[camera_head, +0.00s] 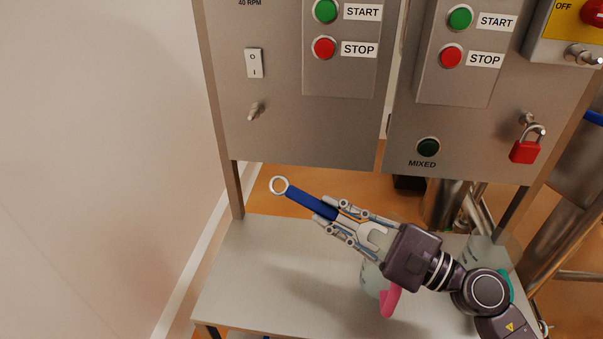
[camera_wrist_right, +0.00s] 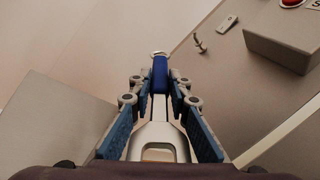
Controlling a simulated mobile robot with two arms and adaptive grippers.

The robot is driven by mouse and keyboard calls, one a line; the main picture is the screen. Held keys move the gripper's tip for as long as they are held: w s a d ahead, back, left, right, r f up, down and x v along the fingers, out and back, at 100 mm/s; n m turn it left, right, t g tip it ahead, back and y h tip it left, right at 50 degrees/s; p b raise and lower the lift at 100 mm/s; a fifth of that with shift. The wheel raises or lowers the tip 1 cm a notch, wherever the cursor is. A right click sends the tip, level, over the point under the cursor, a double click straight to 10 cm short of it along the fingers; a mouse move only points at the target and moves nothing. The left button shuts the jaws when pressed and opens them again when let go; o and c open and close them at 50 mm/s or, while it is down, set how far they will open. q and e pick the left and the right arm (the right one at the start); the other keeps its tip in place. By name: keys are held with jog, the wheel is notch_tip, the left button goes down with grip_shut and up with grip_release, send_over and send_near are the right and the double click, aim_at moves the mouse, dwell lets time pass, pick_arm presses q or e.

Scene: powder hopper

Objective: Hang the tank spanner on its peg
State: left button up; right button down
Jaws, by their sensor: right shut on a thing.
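The tank spanner (camera_head: 310,203) has a blue handle, a metal ring at its far end and an open metal jaw near my palm. My right gripper (camera_head: 325,211) is shut on it, with the ring end pointing up and left, above the grey table. In the right wrist view the spanner's blue handle (camera_wrist_right: 160,74) sticks out beyond my fingers (camera_wrist_right: 162,88). A small metal peg (camera_head: 256,110) juts from the left panel below a white rocker switch. The peg (camera_wrist_right: 200,43) also shows up and right of the ring, clear of it. My left gripper is not in view.
The grey table (camera_head: 240,275) is bare at its left. A pink-handled item (camera_head: 388,303) and a translucent container stand under my right wrist, partly hidden. A red padlock (camera_head: 525,150) hangs on the right panel. A wall (camera_head: 100,150) borders the left.

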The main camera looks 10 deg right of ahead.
jog(key=shift+w+a+r+n+t+y+b, duration=0.4)
jog(key=shift+w+a+r+n, duration=0.35)
jog(key=shift+r+n, duration=0.75)
jog(key=shift+w+a+r+n+t+y+b, duration=0.2)
jog(key=shift+w+a+r+n+b, duration=0.55)
jog(key=shift+r+n, duration=0.75)
jog(key=shift+w+a+r+n+t+y+b, duration=0.2)
jog(key=shift+w+a+r+n+y+b, duration=0.15)
jog(key=shift+a+r+n, duration=0.9)
pick_arm(q)
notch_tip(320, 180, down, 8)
jog(key=b, duration=0.4)
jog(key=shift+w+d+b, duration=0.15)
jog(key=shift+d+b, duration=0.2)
pick_arm(e)
jog(key=w+d, duration=0.2)
jog(key=w, duration=0.4)
jog(key=shift+w+d+f, duration=0.25)
jog(key=shift+d+f, duration=0.05)
jog(key=shift+d, duration=0.05)
